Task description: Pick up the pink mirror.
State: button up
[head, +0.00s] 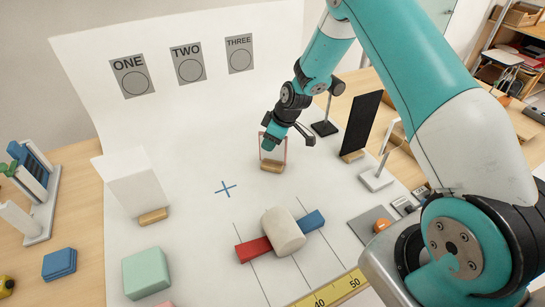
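The pink mirror (274,157) appears as a thin pink-edged upright panel on a small wooden block, near the middle of the white sheet in the head view. Its face is pale, and its upper part is partly hidden by my gripper. My gripper (289,141) is at the upper part of the mirror, pointing down, with its two fingers spread apart. One finger overlaps the mirror in the picture and the other is to its right. I cannot tell whether a finger touches it.
A black panel (361,122) stands right of the mirror, near a dark stand (324,128) and a white stand (377,179). A white panel (134,183) stands at left. A blue cross marks clear sheet.

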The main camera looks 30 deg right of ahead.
jog(key=shift+f, duration=0.1)
dwell(0.3)
grip_shut()
